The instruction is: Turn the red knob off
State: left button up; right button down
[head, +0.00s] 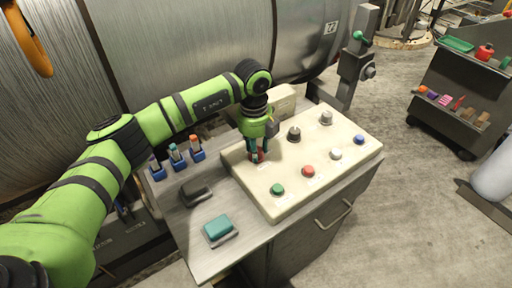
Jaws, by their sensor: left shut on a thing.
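A cream control panel (236,166) lies on top of a grey metal cabinet. My left gripper (257,156) points down at the panel's left back part and is shut on the red knob (254,158). Only slivers of red show between and beside the fingers, so the knob's pointing direction is hidden. My right gripper is not in view.
The panel also bears a black knob (293,134), a grey knob (326,118), a green button (277,189), a red button (308,171), a white button (336,154) and a blue one (360,140). A teal-topped block (219,227) lies on the cabinet's left side.

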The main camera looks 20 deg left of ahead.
pick_arm(q)
jog(key=shift+f, duration=0.1)
dwell(0.4)
jog(key=o, duration=1.1)
jog(key=shift+o, duration=0.2)
jog(key=shift+r, duration=0.3)
notch_tip(320, 180, up, 12)
jog(key=shift+s+a+f, duration=0.15)
jog(key=shift+f, duration=0.1)
